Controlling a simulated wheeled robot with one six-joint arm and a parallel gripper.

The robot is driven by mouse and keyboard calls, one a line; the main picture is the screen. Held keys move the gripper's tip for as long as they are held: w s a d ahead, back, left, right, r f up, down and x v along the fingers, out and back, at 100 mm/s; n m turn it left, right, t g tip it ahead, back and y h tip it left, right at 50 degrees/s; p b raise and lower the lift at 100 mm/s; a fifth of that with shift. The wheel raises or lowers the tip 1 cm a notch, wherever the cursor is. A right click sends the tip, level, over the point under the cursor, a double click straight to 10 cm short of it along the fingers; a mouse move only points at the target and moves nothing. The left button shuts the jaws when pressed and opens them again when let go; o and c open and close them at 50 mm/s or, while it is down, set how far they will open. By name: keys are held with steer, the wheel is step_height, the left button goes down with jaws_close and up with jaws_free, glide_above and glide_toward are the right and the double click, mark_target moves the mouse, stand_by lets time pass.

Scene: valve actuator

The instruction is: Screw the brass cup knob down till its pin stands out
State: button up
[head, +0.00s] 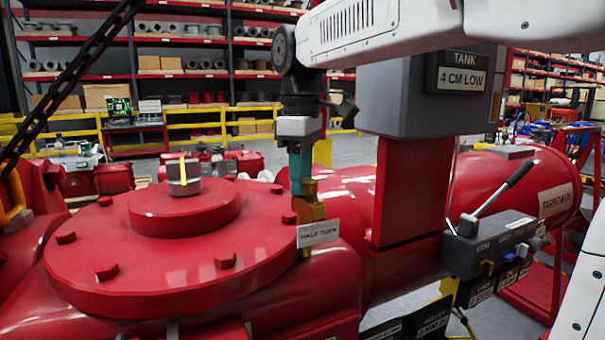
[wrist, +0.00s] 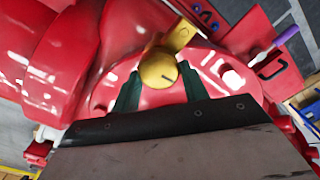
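The brass cup knob (wrist: 158,70) shows its round face in the wrist view, with a short dark line on it. A brass bracket (wrist: 180,33) lies behind it. My gripper (wrist: 159,68) has its two dark green fingers on either side of the knob, tips close to its edges. Whether they touch it is unclear. In the head view my gripper (head: 301,184) points down at the brass piece (head: 308,210), by the rim of the red round cover. The fingers partly hide the knob there. I cannot make out a pin in either view.
A label plate (head: 318,233) reading "HALF TURN" stands just in front of the brass piece. The bolted red cover (head: 170,245) is on the left. A grey box (head: 430,95) on a red post and a lever block (head: 490,240) stand on the right.

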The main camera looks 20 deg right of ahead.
steer(key=c, duration=0.4)
steer(key=m, duration=0.3)
steer(key=shift+d+m, duration=0.1)
steer(key=shift+m, duration=1.9)
steer(key=o, duration=1)
